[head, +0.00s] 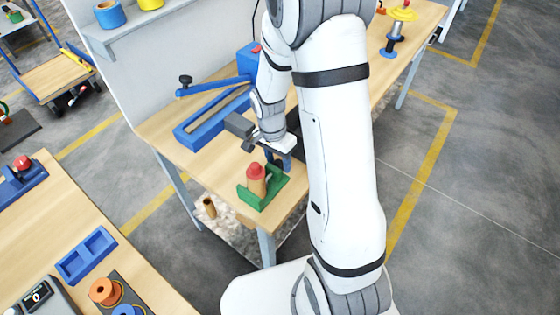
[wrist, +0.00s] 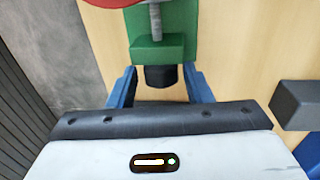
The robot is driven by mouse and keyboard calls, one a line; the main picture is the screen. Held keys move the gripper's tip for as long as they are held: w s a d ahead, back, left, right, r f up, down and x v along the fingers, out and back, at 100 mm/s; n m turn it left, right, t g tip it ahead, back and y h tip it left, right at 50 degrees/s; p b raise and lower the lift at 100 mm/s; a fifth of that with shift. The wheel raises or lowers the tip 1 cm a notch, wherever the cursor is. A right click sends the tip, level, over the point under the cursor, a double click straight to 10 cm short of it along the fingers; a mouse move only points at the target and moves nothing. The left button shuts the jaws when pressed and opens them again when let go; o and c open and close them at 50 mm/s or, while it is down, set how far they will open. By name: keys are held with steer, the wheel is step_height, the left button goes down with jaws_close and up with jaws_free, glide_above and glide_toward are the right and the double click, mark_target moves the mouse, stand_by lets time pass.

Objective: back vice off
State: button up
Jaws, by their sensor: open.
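The green vice (head: 270,197) stands at the near end of the wooden bench. A tan cylinder with a red top (head: 256,175) stands upright between its jaws. In the wrist view, the vice's green body (wrist: 158,48) shows with a grey screw (wrist: 155,20) and a black knob (wrist: 161,77) at its near end. My gripper (head: 278,160) is low at the vice's back side. In the wrist view, my gripper (wrist: 160,88) is open, with one blue finger on each side of the knob and a gap at both sides. Part of a red thing shows at the wrist view's top edge.
A long blue tool with a lever (head: 212,118) lies on the bench (head: 160,130) behind my gripper. A brown roll (head: 209,207) is below the bench. A nearer table at left holds a blue tray (head: 87,255) and an orange spool (head: 102,290).

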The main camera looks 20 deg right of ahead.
steer(key=shift+w+a+g+h, duration=0.2)
steer(key=shift+w+g+h, duration=0.15)
steer(key=shift+g+h, duration=0.4)
steer(key=shift+s+g, duration=0.1)
steer(key=shift+g, duration=0.15)
steer(key=shift+f, duration=0.1)
steer(key=shift+c, duration=0.2)
steer(key=c, duration=0.5)
steer(key=shift+s+d+f+t+y+b, duration=0.1)
steer(key=shift+d+t+y+b, duration=0.15)
steer(key=shift+t+y+b, duration=0.75)
steer(key=shift+c, duration=0.2)
steer(key=shift+s+t+b, duration=0.15)
steer(key=shift+t+b, duration=0.25)
steer(key=shift+b, duration=0.4)
steer(key=shift+r, duration=0.25)
